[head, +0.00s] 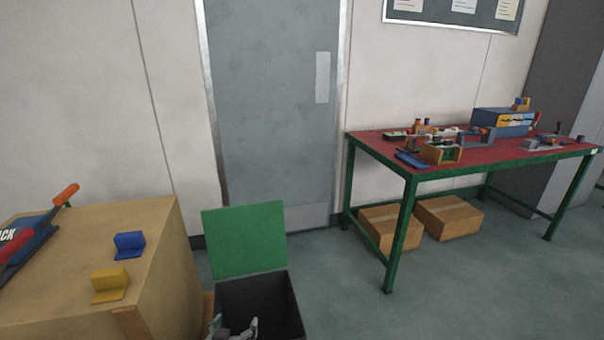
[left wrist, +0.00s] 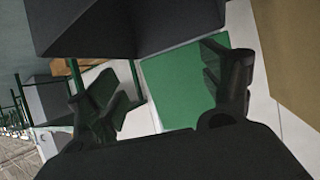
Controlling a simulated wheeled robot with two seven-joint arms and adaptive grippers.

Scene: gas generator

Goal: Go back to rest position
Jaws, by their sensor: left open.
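My left gripper (head: 234,325) shows at the bottom edge of the head view, in front of or over the dark open bin (head: 281,303); I cannot tell its exact height. In the left wrist view its two fingers (left wrist: 163,85) are spread apart with nothing between them. The bin's green lid (head: 245,240) stands raised behind it, and the lid also shows beyond the fingers in the left wrist view (left wrist: 180,90). Most of the left arm is out of view. My right gripper does not show.
A tan block (head: 160,265) at left holds a blue bracket (head: 129,245), a yellow bracket (head: 110,285) and an orange-handled item (head: 66,195). A red-topped workbench (head: 375,145) with parts stands at right, with cardboard boxes (head: 448,217) under it. The floor at lower right is clear.

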